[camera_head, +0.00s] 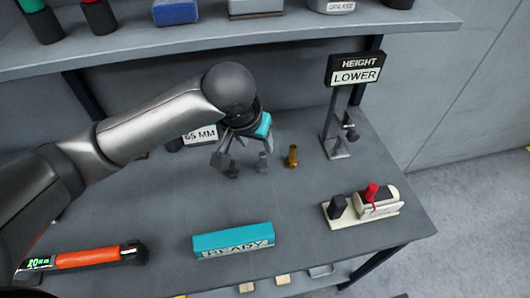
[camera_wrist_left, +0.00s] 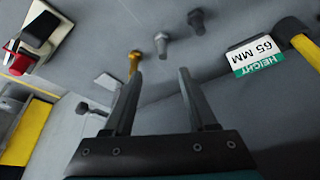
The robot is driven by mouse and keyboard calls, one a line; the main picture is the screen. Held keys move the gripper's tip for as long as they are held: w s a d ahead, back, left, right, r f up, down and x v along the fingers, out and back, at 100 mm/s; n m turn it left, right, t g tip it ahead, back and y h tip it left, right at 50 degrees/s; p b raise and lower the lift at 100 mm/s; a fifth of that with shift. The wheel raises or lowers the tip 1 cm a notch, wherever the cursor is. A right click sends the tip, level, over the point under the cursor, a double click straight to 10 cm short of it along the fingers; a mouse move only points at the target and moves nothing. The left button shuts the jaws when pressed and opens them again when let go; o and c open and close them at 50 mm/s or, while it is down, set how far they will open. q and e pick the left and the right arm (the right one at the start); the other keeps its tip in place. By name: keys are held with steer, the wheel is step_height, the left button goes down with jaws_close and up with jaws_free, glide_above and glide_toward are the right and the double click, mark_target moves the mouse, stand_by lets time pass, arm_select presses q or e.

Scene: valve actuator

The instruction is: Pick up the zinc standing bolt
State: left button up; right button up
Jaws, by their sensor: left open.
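My left gripper (camera_head: 242,152) is open and empty over the back middle of the table, pointing down. Its two fingers also show spread apart in the left wrist view (camera_wrist_left: 160,76). A light grey standing bolt (camera_wrist_left: 162,45) stands just beyond the gap between the fingertips; it shows in the head view (camera_head: 262,162). A darker grey bolt (camera_wrist_left: 196,20) stands beside it, in the head view (camera_head: 232,169) partly behind the fingers. A brass-coloured bolt (camera_wrist_left: 134,62) stands on the other side, in the head view (camera_head: 292,156). Which grey bolt is zinc is not certain. My right gripper is not in view.
A "HEIGHT LOWER" sign stand (camera_head: 338,125) rises behind right. A switch box with a red knob (camera_head: 371,194) is at right. A 65 MM sign (camera_wrist_left: 262,52) stands near the bolts. The table's middle is clear.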

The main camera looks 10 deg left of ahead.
arm_select(q)
steer(key=b, duration=0.1)
glide_above(262, 155)
steer(key=s, duration=0.3)
steer(key=f, duration=0.5)
steer(key=shift+w+a, duration=0.15)
steer(key=shift+w, duration=0.1)
steer(key=shift+b+x, duration=0.9)
steer(key=shift+x, duration=2.25)
steer(key=shift+w, duration=0.15)
steer(key=shift+c, duration=0.4)
jaws_close()
steer(key=shift+r, duration=0.1)
